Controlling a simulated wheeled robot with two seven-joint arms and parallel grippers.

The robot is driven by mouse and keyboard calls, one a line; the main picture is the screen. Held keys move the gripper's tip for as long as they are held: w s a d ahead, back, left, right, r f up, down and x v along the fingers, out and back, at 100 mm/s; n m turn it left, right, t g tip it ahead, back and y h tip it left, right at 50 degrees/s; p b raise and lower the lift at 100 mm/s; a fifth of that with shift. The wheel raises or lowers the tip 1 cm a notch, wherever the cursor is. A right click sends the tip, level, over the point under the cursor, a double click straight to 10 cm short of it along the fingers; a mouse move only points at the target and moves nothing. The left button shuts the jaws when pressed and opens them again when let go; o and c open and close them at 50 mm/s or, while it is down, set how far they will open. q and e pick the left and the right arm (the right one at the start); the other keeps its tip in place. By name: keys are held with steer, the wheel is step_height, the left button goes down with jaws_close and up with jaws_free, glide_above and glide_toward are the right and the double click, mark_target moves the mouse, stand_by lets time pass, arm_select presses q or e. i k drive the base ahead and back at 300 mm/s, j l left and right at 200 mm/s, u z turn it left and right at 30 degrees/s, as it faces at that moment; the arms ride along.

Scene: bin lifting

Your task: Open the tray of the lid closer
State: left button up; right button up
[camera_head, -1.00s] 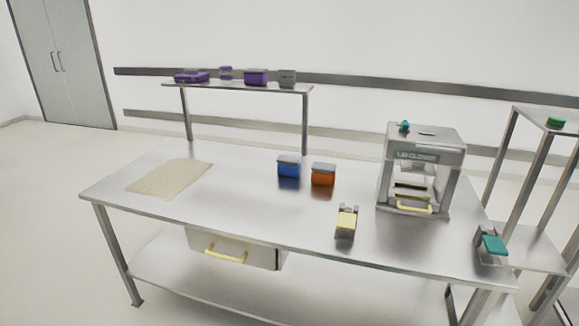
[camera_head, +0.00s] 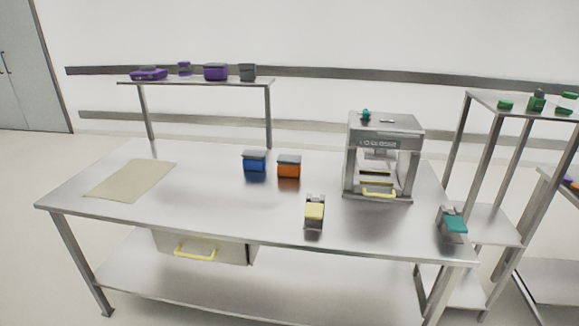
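The lid closer (camera_head: 416,135) is a grey metal frame machine on the right part of the steel table. A small teal piece (camera_head: 366,115) sits on its top. Its tray (camera_head: 378,183) shows low in the front opening, with a yellow handle (camera_head: 379,193) at the front edge. The tray appears pushed in, within the machine's footprint. Neither of my grippers is in view.
On the steel table (camera_head: 215,215) stand a blue bin (camera_head: 255,162), an orange bin (camera_head: 289,168), a small yellow-topped device (camera_head: 314,211) and a teal-topped device (camera_head: 454,222) at the right edge. A beige mat (camera_head: 132,180) lies left. A shelf rack (camera_head: 500,165) stands right.

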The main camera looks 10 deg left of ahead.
mark_target(375, 182)
steer(key=i+l+z, duration=0.15)
steer(key=z, duration=0.2)
steer(key=i+z, duration=0.35)
steer(key=i+l+z, duration=0.1)
steer(key=z, duration=0.25)
steer(key=i, duration=0.05)
